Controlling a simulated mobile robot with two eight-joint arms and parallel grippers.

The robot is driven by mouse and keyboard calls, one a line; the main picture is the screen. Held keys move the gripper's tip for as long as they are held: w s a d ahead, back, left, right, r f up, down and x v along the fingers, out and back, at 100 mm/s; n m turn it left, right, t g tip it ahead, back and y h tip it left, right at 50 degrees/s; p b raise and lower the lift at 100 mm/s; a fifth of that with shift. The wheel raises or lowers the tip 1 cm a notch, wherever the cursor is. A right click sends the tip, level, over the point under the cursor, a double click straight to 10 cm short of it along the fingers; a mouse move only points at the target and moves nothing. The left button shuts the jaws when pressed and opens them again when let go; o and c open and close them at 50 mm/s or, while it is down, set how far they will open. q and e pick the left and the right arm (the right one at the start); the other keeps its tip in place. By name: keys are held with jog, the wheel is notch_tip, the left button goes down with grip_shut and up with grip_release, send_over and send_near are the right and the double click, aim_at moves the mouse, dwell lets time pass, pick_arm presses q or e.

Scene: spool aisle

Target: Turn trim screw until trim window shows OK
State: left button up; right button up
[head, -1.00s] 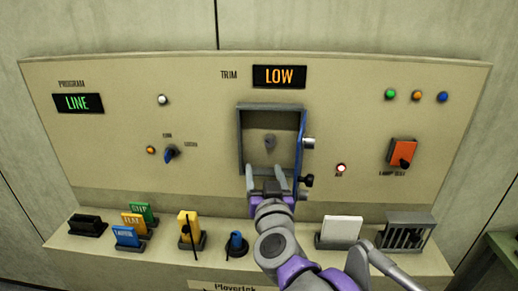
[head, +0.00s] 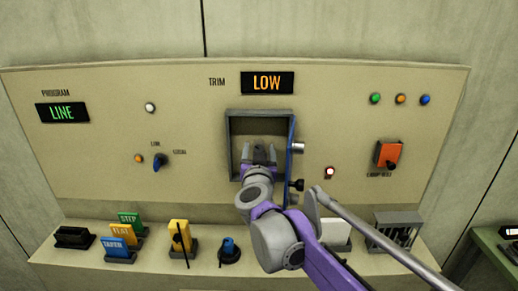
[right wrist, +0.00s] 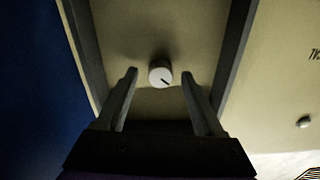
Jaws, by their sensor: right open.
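The trim window (head: 267,83) on the panel reads LOW in orange. Below it is a recessed box with a dark frame (head: 230,132), its blue door (head: 291,150) swung open at the right. My right gripper (head: 259,153) reaches into the box and hides the trim screw in the head view. In the right wrist view the trim screw (right wrist: 160,74) is a round light knob with a dark slot mark. The open fingers (right wrist: 160,100) stand on either side, their tips just short of it, and hold nothing. My left gripper is not in view.
A PROGRAM window (head: 62,113) reads LINE. An orange lamp test switch (head: 389,154) is at the right. The ledge holds colored cards (head: 117,247), a yellow block (head: 179,235), a blue knob (head: 229,248), a white block (head: 337,233) and a grey rack (head: 394,230).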

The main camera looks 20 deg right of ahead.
jog(key=shift+w, duration=0.25)
grip_shut()
jog(key=shift+m+p, duration=0.3)
jog(key=shift+m, duration=2.5)
grip_release()
jog(key=shift+s, duration=0.15)
